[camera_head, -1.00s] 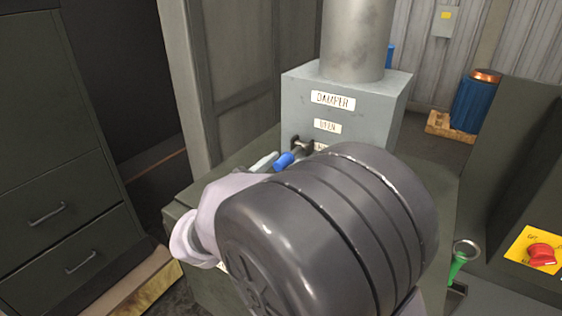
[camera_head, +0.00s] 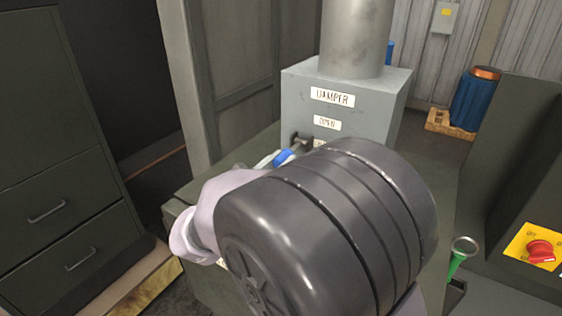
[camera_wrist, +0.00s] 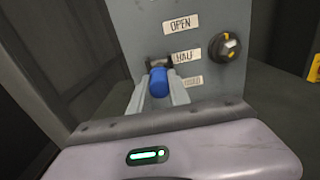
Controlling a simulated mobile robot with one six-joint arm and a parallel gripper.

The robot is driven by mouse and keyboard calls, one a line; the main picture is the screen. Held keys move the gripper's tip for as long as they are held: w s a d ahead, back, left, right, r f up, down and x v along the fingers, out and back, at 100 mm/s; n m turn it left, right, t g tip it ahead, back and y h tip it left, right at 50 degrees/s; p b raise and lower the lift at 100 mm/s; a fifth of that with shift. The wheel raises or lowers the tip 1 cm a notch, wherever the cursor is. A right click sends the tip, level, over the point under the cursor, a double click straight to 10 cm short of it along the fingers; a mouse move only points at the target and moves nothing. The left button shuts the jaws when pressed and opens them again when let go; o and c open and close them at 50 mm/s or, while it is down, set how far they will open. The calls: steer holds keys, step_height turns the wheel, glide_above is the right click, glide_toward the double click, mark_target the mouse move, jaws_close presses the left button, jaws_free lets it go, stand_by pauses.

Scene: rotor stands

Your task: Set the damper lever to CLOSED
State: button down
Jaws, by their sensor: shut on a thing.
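The grey damper box (camera_head: 374,107) stands on a dark green bench, with a DAMPER label and an OPEN label on its front. In the wrist view its front panel (camera_wrist: 209,68) shows OPEN, HALF and a third, lower label that is partly covered. The damper lever has a blue grip (camera_wrist: 159,83) on a dark pivot; the blue grip also shows in the head view (camera_head: 283,157). The lever points out from the panel, near the HALF label. My gripper (camera_wrist: 159,92) is shut on the blue grip, one pale finger on each side. My arm hides the lower panel in the head view.
A black knob (camera_wrist: 229,46) sits right of the labels. A red rotary switch on a yellow plate (camera_head: 540,251) and a green-handled object (camera_head: 457,259) are at right. A blue drum (camera_head: 474,102) stands behind on a pallet. A drawer cabinet (camera_head: 55,160) is at left.

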steer(key=shift+f, duration=0.1)
stand_by(0.7)
step_height(320, 180, down, 3)
steer(key=t+h+b, duration=0.1)
steer(key=b, duration=0.3)
steer(key=t+b, duration=0.1)
steer(key=b, duration=0.2)
steer(key=shift+w+d+r+h+b, duration=0.1)
steer(key=shift+w+r+h+b, duration=0.1)
steer(key=shift+h+b, duration=0.2)
steer(key=shift+r, duration=0.1)
steer(key=c, duration=1.2)
jaws_free()
steer(key=shift+c, duration=0.2)
